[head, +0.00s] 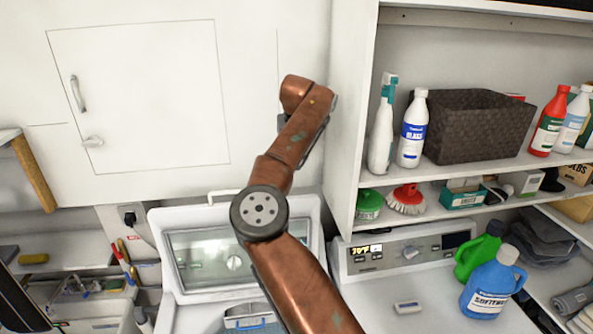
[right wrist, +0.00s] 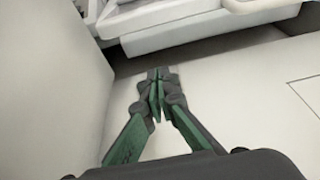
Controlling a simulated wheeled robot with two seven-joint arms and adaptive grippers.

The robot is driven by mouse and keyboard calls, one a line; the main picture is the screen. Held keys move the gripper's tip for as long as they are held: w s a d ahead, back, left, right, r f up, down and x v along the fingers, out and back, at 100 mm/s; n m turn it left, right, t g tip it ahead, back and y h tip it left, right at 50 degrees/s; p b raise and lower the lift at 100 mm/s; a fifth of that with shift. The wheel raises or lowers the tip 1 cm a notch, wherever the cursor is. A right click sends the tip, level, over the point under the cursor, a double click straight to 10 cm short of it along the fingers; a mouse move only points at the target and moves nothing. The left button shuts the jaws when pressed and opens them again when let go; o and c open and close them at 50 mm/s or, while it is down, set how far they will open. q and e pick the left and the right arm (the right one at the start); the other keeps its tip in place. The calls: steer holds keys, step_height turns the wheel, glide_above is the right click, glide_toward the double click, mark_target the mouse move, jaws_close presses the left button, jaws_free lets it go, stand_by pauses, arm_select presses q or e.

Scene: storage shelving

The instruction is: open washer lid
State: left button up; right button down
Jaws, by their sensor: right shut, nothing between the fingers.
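The washer's white lid (head: 160,250) stands raised in the head view, at lower centre left. A knob and panel show through its clear window, and a handle (head: 222,194) is on its top edge. My right arm crosses in front of the lid's right part and reaches up towards the wall cabinet. My right gripper (right wrist: 157,95) is shut and empty in the right wrist view, in front of a pale flat surface and apart from the white appliance edge (right wrist: 210,30). In the head view its fingers are hidden behind the arm. My left gripper is not in view.
A white wall cabinet (head: 140,95) hangs above the washer. At right, a shelf holds bottles and a dark basket (head: 478,125). A second appliance with a control panel (head: 408,253) stands below it, with green and blue jugs (head: 492,285) on top.

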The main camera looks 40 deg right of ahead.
step_height(320, 180, down, 9)
steer(key=s+p, duration=0.1)
steer(key=p, duration=0.1)
steer(key=shift+a, duration=0.2)
steer(key=shift+a+r, duration=0.1)
steer(key=shift+r, duration=0.05)
stand_by(0.4)
